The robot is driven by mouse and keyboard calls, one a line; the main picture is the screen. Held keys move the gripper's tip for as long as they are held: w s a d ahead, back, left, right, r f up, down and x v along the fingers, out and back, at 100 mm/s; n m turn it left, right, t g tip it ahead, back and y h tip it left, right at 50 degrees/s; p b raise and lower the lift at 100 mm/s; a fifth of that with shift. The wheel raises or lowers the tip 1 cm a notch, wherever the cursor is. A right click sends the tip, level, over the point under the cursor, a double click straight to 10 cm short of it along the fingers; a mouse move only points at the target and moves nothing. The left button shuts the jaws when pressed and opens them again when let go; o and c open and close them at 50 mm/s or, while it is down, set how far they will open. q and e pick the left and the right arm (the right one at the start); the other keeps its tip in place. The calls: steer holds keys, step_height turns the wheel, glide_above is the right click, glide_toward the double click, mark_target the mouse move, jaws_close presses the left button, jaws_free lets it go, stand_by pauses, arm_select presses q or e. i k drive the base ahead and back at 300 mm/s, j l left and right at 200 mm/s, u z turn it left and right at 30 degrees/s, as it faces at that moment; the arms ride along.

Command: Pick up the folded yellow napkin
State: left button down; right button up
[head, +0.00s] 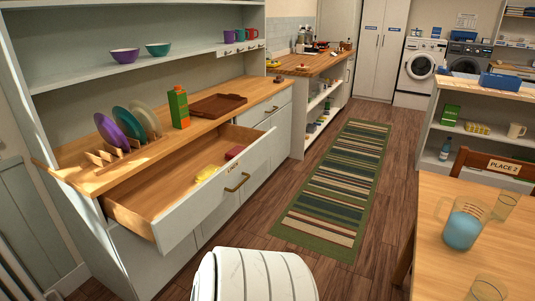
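A small yellow item, which looks like the folded napkin (207,173), lies inside the open drawer (150,196), near its front panel. Part of the yellow item is hidden by the drawer front. The drawer is pulled out from under the wooden counter and has a brass handle. A red folded item (235,152) lies farther along in the same drawer, to the right of the yellow one. Neither of my grippers shows in the head view.
On the counter (215,125) stand a plate rack with plates (123,127), a green carton (178,107) and a brown tray (218,105). A striped rug (338,185) lies on clear floor. A table (460,270) with a jug (462,230) and glasses is at right.

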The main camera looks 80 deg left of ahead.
mark_target(201, 176)
steer(key=u, duration=2.95)
